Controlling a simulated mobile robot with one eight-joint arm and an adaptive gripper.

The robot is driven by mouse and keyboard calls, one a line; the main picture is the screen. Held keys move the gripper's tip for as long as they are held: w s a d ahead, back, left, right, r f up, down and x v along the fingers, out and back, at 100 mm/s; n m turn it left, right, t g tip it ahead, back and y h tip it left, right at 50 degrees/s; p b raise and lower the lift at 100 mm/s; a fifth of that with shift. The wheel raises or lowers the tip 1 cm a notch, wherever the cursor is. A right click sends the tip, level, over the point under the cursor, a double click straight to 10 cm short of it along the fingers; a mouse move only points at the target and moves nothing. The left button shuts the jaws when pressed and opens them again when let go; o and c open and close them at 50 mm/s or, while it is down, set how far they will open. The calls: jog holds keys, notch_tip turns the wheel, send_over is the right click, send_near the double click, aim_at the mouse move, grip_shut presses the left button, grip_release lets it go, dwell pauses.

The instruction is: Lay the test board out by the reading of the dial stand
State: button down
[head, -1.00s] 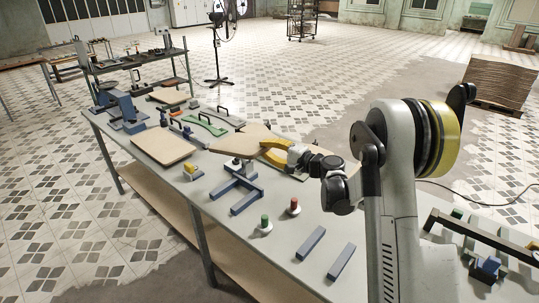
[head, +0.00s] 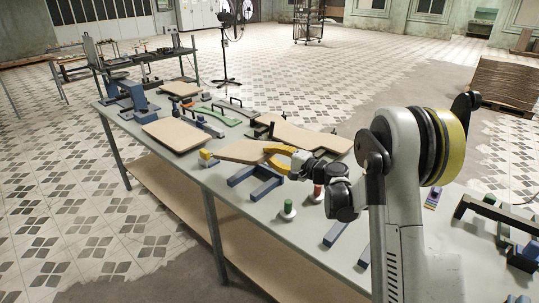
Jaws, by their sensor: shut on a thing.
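My yellow gripper (head: 275,157) is shut on one end of a tan board (head: 240,151). The board points left from the gripper, roughly level, over the grey bench (head: 185,182). It covers the far part of a blue stand (head: 256,185); whether it touches the stand, I cannot tell. A larger tan board (head: 308,136) lies behind the gripper, and another tan board (head: 176,136) lies to the left. I cannot make out a dial or its reading, so I cannot tell which object is the dial stand.
A green-topped peg (head: 287,209) and a red-topped peg (head: 317,192) stand near the gripper. A small yellow block (head: 207,158) is left of the held board. Blue bars (head: 337,233) lie in front. A blue device (head: 130,103) stands at the far left end.

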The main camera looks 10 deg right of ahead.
jog(key=shift+s+f, duration=0.1)
notch_tip(320, 180, down, 8)
jog(key=b, duration=0.7)
jog(key=shift+s+f+b, duration=0.1)
jog(key=shift+f+b, duration=0.65)
jog(key=shift+b, duration=0.2)
dwell(1.8)
jog(key=c, duration=1.4)
grip_release()
jog(key=shift+c, duration=0.2)
jog(key=shift+d, duration=0.1)
jog(key=v, duration=0.5)
jog(key=shift+s+d, duration=0.1)
jog(key=shift+d, duration=0.05)
